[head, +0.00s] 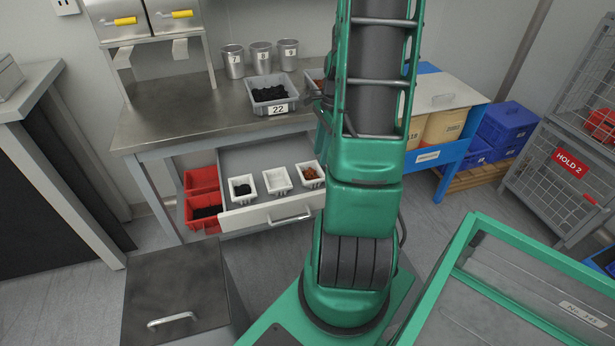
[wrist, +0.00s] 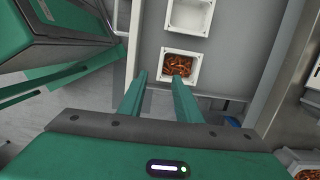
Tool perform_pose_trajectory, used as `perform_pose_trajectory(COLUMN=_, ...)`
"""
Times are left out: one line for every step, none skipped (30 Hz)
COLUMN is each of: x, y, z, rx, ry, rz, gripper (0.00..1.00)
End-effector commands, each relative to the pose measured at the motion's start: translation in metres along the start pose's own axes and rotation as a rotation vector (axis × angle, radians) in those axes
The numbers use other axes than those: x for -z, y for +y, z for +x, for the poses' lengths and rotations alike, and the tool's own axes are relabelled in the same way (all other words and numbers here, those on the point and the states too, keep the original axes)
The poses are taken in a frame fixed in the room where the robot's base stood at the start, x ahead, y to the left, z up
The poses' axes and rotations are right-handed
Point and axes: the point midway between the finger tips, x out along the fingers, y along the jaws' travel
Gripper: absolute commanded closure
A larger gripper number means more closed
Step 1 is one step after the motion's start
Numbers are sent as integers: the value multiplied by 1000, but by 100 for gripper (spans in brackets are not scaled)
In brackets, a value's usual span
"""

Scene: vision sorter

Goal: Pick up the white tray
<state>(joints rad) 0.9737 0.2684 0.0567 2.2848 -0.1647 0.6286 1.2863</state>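Three small white trays sit in a row in the open drawer (head: 250,218). The left white tray (head: 243,198) holds black parts, the middle white tray (head: 279,189) is empty, and the right white tray (head: 313,184) holds reddish-brown parts. The wrist view shows the tray with brown parts (wrist: 197,70) and, above it in the picture, the empty tray (wrist: 189,17). My gripper (wrist: 158,76) is open with nothing between its fingers. Its fingertips appear at the lower left of the brown-parts tray. I cannot tell the height gap. My arm hides the gripper in the head view.
A grey bin marked 22 (head: 276,108) with black parts and several metal cups (head: 260,58) stand on the bench (head: 170,125) above the drawer. Red bins (head: 203,224) are left of the drawer. A metal-topped cabinet (head: 165,280) stands at front left.

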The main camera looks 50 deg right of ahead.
Motion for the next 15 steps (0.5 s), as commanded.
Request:
perform_pose_trajectory(x=1, y=0, z=6, rx=-1, ry=-4, rz=11, gripper=69)
perform_pose_trajectory(x=1, y=0, z=10, rx=-2, ry=-5, rz=14, gripper=69)
perform_pose_trajectory(x=1, y=-1, z=15, rx=-2, ry=-5, rz=15, gripper=69)
perform_pose_trajectory(x=1, y=-1, z=20, rx=-2, ry=-5, rz=15, gripper=69)
perform_pose_trajectory(x=1, y=0, z=25, rx=-3, ry=-6, rz=15, gripper=69)
perform_pose_trajectory(x=1, y=0, z=31, rx=-2, ry=-5, rz=14, gripper=69)
perform_pose_trajectory(x=1, y=0, z=35, rx=-3, ry=-4, rz=14, gripper=69)
perform_pose_trajectory(x=1, y=-1, z=39, rx=-3, ry=-4, rz=13, gripper=69)
perform_pose_trajectory(x=0, y=-1, z=44, rx=-3, ry=-4, rz=13, gripper=69)
perform_pose_trajectory(x=0, y=-1, z=47, rx=-3, ry=-4, rz=12, gripper=69)
perform_pose_trajectory(x=0, y=-1, z=50, rx=-2, ry=-4, rz=12, gripper=69)
perform_pose_trajectory(x=0, y=-1, z=52, rx=-1, ry=-3, rz=12, gripper=69)
perform_pose_trajectory(x=0, y=-1, z=54, rx=-1, ry=-3, rz=11, gripper=69)
perform_pose_trajectory(x=0, y=-1, z=55, rx=-1, ry=-3, rz=11, gripper=69)
perform_pose_trajectory(x=0, y=-1, z=57, rx=-1, ry=-3, rz=11, gripper=69)
